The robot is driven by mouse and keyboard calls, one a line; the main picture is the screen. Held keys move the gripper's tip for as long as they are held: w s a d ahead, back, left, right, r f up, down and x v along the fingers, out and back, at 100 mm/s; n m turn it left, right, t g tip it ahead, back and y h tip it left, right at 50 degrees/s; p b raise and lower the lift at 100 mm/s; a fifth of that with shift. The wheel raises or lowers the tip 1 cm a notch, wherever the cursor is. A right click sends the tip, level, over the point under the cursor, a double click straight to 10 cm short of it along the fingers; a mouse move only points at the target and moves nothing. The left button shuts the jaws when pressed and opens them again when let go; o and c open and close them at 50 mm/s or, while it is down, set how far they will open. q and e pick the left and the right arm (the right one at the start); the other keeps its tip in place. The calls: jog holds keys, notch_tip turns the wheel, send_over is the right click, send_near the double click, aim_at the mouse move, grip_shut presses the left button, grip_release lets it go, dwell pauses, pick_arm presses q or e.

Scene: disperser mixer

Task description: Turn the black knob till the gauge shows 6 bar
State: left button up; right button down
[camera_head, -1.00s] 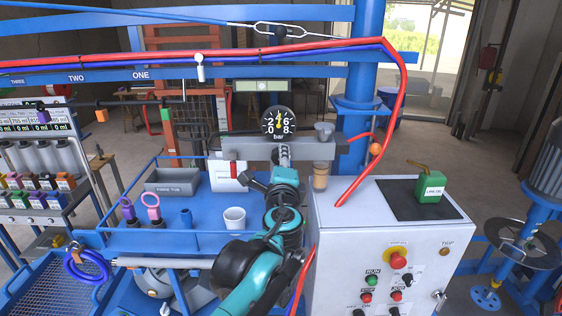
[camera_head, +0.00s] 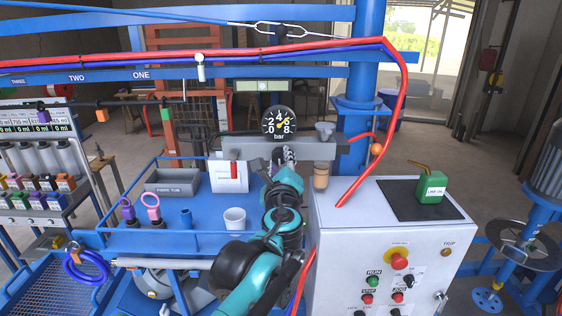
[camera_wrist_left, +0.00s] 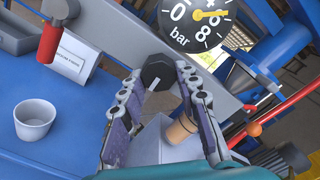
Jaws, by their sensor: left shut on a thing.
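The pressure gauge (camera_head: 279,122) is a round black dial marked in bar, above a grey rail in the head view. Its yellow needle points up and right, past 4 and around the 6 side; I cannot read the exact value. The gauge also shows, cut off at the top, in the wrist view (camera_wrist_left: 198,20). The black knob (camera_wrist_left: 157,70), with a white mark, sits between the fingers of my left gripper (camera_wrist_left: 159,78), which is shut on it. In the head view my left gripper (camera_head: 283,158) is below the gauge, mostly hidden by its arm. My right gripper is not visible.
A red-handled valve (camera_head: 234,171) is left of the knob. A white cup (camera_head: 235,219) stands on the blue bench. A filter bowl (camera_head: 321,176) hangs right of the gripper. A white control cabinet (camera_head: 338,255) stands at the right, with a red hose (camera_head: 378,148) above it.

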pick_arm(q)
jog(key=shift+f, duration=0.1)
jog(key=o, duration=1.2)
jog(key=shift+c, duration=0.2)
jog(key=s, duration=1.2)
